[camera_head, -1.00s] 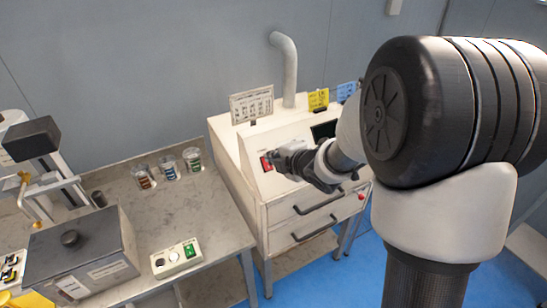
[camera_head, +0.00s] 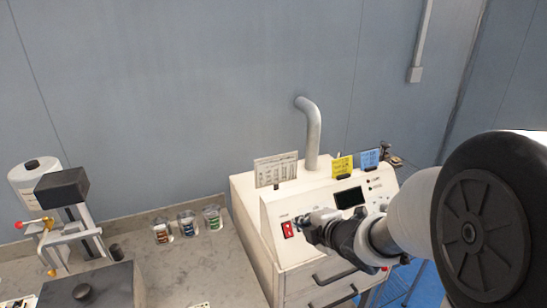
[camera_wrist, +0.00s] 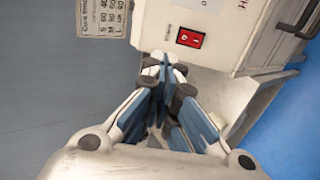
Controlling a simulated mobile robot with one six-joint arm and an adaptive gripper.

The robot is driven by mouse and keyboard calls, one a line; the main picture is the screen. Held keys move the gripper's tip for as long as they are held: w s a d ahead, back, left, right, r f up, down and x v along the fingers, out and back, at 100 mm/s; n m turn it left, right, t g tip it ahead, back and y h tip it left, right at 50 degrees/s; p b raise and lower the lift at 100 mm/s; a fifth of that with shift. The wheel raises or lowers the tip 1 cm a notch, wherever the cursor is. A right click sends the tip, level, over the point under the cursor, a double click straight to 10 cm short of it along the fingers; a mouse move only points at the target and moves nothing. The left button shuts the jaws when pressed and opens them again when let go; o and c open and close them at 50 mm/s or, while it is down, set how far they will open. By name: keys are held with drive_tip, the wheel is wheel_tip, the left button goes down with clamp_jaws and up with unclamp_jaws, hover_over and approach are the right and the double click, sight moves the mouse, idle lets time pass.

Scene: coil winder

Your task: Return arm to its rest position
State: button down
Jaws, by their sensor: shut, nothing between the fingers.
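My gripper (camera_head: 309,222) is shut and empty in front of the white cabinet's sloped control panel. In the wrist view its closed fingertips (camera_wrist: 164,62) lie just below and left of the red rocker switch (camera_wrist: 190,37). The switch also shows in the head view (camera_head: 287,229), left of the gripper. I cannot tell whether the fingertips touch the panel. My dark arm joint covers the lower right of the head view.
The white cabinet (camera_head: 251,222) carries a grey pipe (camera_head: 313,135), a printed chart (camera_head: 276,170), a yellow card (camera_head: 342,166) and a blue card (camera_head: 370,158). Left, a bench (camera_head: 232,262) holds small cups (camera_head: 188,223) and a dark box (camera_head: 90,290). The wall above is clear.

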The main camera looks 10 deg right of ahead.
drive_tip(key=s+d+r+m+g+h+b, duration=0.1)
drive_tip(key=s+d+r+m+h, duration=0.2)
drive_tip(key=s+m, duration=0.35)
drive_tip(key=s+d+r+m+g+h+b, duration=0.1)
drive_tip(key=s+d+r+m+h, duration=0.15)
drive_tip(key=s+m, duration=0.4)
drive_tip(key=s+a+f+m+g+y, duration=0.1)
drive_tip(key=s+m, duration=0.3)
drive_tip(key=s, duration=0.4)
drive_tip(key=s+a+m+g+y, duration=0.1)
drive_tip(key=s+a+m+g, duration=0.2)
drive_tip(key=s, duration=0.6)
drive_tip(key=shift+s+a+f+m, duration=0.3)
drive_tip(key=shift+a+f+m, duration=0.1)
drive_tip(key=shift+m, duration=0.2)
